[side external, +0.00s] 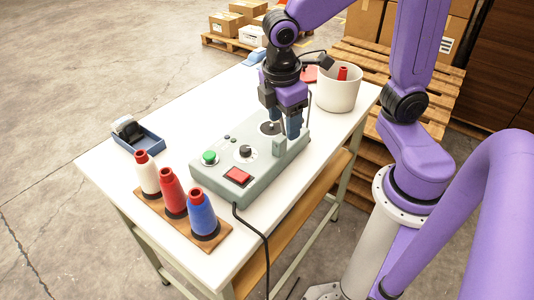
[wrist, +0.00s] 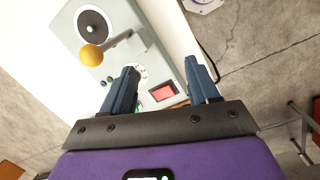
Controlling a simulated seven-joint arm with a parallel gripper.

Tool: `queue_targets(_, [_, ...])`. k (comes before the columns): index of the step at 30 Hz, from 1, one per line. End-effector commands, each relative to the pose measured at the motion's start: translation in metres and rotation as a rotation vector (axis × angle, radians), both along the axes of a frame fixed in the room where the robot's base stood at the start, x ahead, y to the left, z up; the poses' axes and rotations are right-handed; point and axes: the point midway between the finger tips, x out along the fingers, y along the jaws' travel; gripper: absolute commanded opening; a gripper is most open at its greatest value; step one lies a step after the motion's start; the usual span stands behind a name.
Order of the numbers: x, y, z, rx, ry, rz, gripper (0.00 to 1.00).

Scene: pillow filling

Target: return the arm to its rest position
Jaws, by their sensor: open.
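My purple arm ends in my gripper (side external: 283,128), which hangs above the far half of a grey-green control box (side external: 225,183) on the white table. In the wrist view my gripper (wrist: 161,66) has its two dark blue fingers spread apart with nothing held between them. The box has a green button (side external: 209,157), a black knob (side external: 245,151) and a red switch (side external: 238,175). A lever with a yellow ball (wrist: 91,54) shows beside a black round part (wrist: 93,22) in the wrist view. My fingers partly hide the box's far end in the side view; contact cannot be told.
White, red and blue thread cones (side external: 173,193) stand on a wooden board at the table's near edge. A blue tray (side external: 138,138) holds a dark item. A white bin (side external: 339,90) with a red cone inside stands at the far right. A black cable (side external: 262,235) hangs off the table.

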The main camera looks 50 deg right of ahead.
Motion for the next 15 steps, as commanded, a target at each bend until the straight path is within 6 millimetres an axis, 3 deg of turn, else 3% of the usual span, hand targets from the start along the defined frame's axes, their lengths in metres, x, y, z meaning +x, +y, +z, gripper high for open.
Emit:
queue_targets(3, [-0.050, -0.003, -0.001, 0.076, -0.009, -0.022, 0.60])
queue_targets(6, [-0.082, -0.008, -0.004, 0.129, -0.007, -0.049, 0.60])
queue_targets(10, [-0.109, -0.015, -0.009, 0.171, 0.001, -0.075, 0.60])
queue_targets(15, [-0.120, -0.019, -0.012, 0.189, 0.007, -0.088, 0.60])
